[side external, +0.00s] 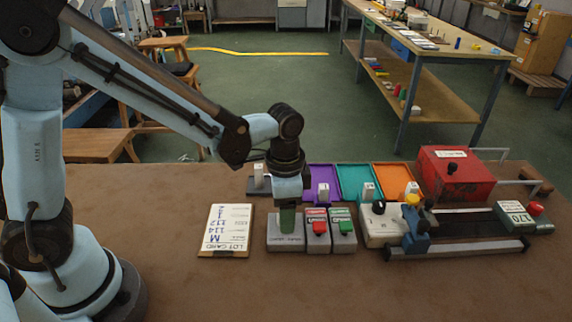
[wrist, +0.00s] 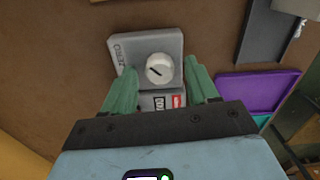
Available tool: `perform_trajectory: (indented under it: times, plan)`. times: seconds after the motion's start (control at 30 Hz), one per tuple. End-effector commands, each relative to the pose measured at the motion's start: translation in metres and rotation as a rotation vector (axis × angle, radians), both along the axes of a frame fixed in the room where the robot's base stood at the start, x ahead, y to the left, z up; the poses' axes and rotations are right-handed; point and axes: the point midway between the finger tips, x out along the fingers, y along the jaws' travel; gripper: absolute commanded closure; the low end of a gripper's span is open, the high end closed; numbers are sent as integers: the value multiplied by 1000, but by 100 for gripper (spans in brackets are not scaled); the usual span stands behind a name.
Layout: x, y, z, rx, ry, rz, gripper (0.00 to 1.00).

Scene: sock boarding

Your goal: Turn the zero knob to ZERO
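The zero knob (wrist: 159,68) is a round white knob with a dark pointer line, on a grey box (wrist: 173,44) with ZERO lettering along its left edge in the wrist view. The pointer line slants towards the upper left there. My gripper (wrist: 160,72) has its green fingers apart, one on each side of the knob, with a visible gap to it. In the side view my gripper (side external: 288,222) points straight down over the grey box (side external: 285,243), and its fingers hide the knob.
Boxes with a red button (side external: 319,229) and a green button (side external: 346,228) stand close on the right. A lot card (side external: 226,230) lies left. Purple (side external: 321,177), teal and orange trays are behind. A slide rig (side external: 455,245) and red case (side external: 455,172) stand further right.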

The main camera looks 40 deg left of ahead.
Motion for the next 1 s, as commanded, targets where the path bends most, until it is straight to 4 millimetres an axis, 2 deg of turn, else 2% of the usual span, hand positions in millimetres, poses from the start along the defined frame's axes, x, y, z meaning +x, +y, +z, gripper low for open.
perform_trajectory:
  times: [0.2, 0.37, 0.8, 1.0]
  plan:
    - [0, 0, 2, 0, 0, 1, 41]
    - [0, 0, 15, 0, 0, 1, 41]
    - [0, 0, 84, 0, 0, 0, 41]
    - [0, 0, 109, 0, 0, 0, 41]
